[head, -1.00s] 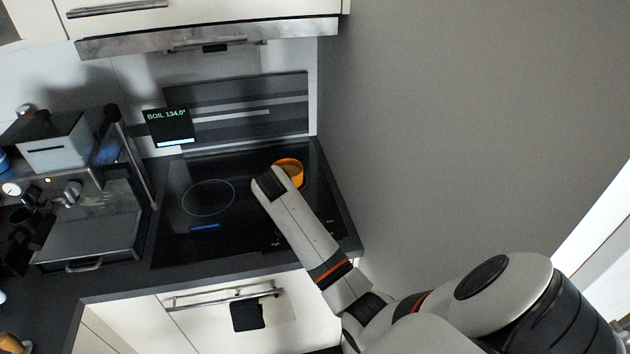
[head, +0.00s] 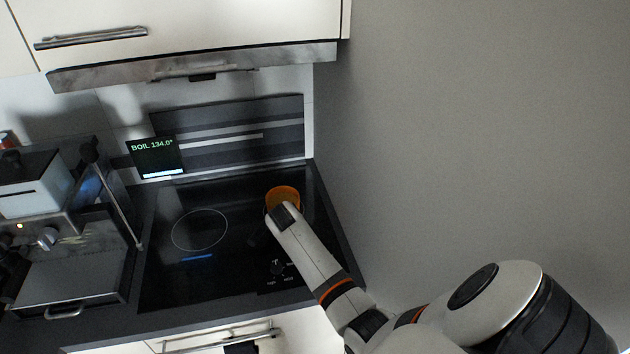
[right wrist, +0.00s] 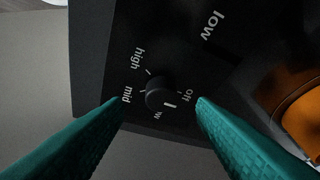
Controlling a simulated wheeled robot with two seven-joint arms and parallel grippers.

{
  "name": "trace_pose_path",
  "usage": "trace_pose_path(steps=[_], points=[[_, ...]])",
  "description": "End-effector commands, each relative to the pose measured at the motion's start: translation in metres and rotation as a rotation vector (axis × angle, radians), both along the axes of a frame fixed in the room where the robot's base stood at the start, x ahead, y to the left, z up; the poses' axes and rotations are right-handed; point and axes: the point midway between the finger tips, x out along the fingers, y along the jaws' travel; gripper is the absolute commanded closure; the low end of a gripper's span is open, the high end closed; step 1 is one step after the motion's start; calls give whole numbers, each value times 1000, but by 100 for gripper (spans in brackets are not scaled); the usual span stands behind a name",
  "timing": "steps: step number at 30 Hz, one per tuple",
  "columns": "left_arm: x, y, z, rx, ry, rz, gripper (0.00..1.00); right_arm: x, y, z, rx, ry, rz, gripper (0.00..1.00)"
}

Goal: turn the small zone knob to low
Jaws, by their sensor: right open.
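The small zone knob (right wrist: 160,93) is a round dark knob on the black cooktop. In the right wrist view, the printed labels "high", "mid" and "off" stand around it, with a partly readable one ending in "w". Its white mark points to the lower right, between that label and "off". The knob also shows in the head view (head: 277,269), left of my right forearm. My right gripper (right wrist: 160,101) has teal fingers spread open, one on each side of the knob in the picture, with no visible contact. Its fingers cannot be made out in the head view.
An orange pot (head: 283,192) stands on the cooktop (head: 165,275) by the end of my right arm. A larger "low" print (right wrist: 215,25) belongs to another marking. A display (head: 158,158) reads BOIL 134.0°. A coffee machine (head: 60,275) stands left; a grey wall is right.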

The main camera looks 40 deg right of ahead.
Motion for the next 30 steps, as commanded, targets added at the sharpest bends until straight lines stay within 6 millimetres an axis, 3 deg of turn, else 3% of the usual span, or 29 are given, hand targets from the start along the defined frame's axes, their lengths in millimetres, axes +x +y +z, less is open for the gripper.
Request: trace_pose_path(steps=[7,18,26,30], points=[[14,-5,6,-7,-21,2,57,-1,-11,-26,0,1,0,49],[16,-9,7,-12,-25,4,57,-1,-13,-31,0,-1,-1,49],[13,-8,6,-11,-20,4,57,-1,-13,-30,0,-1,-1,91],[12,-8,6,-11,-18,4,57,-1,-13,-30,0,-2,-4,93]])
